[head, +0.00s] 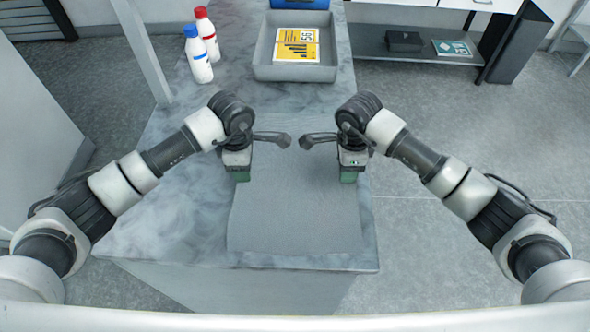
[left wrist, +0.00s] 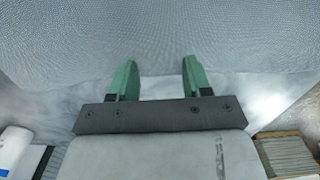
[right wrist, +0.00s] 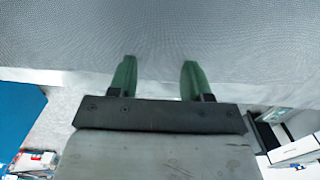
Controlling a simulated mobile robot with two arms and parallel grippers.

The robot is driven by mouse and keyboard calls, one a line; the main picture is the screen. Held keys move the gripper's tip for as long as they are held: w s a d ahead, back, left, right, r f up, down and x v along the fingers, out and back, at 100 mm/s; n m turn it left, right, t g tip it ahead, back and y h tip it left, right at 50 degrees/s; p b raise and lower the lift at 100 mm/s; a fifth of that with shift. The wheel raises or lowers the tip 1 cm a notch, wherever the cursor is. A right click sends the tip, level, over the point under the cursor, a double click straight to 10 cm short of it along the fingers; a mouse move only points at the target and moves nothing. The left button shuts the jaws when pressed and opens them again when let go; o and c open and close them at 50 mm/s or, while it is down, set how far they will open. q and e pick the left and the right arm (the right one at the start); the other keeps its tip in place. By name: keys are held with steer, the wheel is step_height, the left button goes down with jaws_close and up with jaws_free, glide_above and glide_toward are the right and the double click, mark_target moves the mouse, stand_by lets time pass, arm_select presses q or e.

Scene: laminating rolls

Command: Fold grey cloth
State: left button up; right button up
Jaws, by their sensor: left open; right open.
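The grey cloth (head: 300,215) lies spread flat on the marble-look counter and reaches close to its front edge. It also fills the upper part of the left wrist view (left wrist: 160,35) and the right wrist view (right wrist: 160,35). Nothing is seen between either pair of fingers. I cannot tell whether the fingertips touch the cloth.
A grey tray (head: 262,72) holding yellow printed packs (head: 297,45) stands at the back of the counter (head: 175,215). Two white bottles, one blue-capped (head: 198,60) and one red-capped (head: 208,38), stand at the back left. The counter left of the cloth is clear.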

arm_select(q)
steer(key=shift+f, duration=0.15)
arm_select(e)
steer(key=shift+f, duration=0.15)
arm_select(q)
steer(key=shift+f, duration=0.1)
steer(key=shift+c, duration=0.5)
arm_select(e)
steer(key=shift+c, duration=0.5)
arm_select(q)
jaws_close()
arm_select(e)
jaws_close()
